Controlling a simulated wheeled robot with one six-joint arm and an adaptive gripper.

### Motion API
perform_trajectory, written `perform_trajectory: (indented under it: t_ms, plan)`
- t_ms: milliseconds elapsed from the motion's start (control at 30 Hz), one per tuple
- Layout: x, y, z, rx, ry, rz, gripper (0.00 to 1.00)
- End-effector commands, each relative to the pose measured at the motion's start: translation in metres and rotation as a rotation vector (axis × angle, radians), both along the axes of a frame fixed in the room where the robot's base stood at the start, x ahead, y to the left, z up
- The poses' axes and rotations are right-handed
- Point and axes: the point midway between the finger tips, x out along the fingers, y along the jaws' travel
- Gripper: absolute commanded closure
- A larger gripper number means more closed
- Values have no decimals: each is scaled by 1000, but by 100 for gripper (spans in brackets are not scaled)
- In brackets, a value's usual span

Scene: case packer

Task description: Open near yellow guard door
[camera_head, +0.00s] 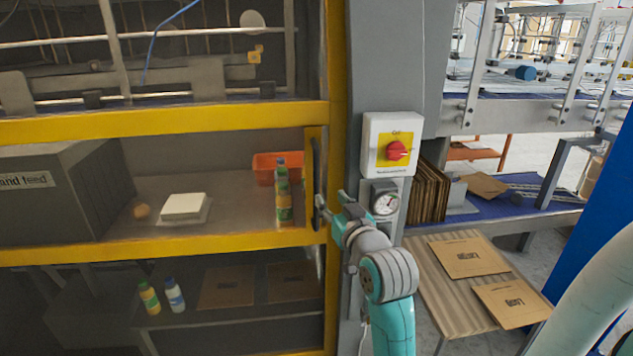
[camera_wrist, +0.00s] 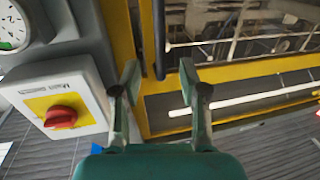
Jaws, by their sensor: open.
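The yellow guard door (camera_head: 160,124) has yellow bars and clear panels and fills the left of the head view. It looks closed against the yellow post by the grey column. Its dark upright handle (camera_head: 317,165) sits at the door's right edge. My gripper (camera_head: 322,208) is at the lower end of this handle. In the wrist view my gripper (camera_wrist: 159,75) is open, its fingers on either side of the line of the dark handle bar (camera_wrist: 159,40). The bar's end lies between or just beyond the fingertips; I cannot tell whether they touch it.
A main switch box (camera_head: 392,145) with a red knob and a pressure gauge (camera_head: 385,200) are mounted close right of my gripper. Behind the door are bottles (camera_head: 283,195), an orange bin (camera_head: 265,168) and a white block (camera_head: 184,206). Flat cartons (camera_head: 468,257) lie at right.

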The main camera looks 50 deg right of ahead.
Motion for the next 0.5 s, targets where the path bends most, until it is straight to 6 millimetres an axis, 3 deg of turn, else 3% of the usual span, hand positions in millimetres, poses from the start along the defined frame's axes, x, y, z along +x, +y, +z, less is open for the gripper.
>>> perform_trajectory:
  t_ms: [167, 500]
  plan:
    - [15, -10, 0, 1, 1, 0, 57]
    - [64, -43, 0, 1, 1, 0, 57]
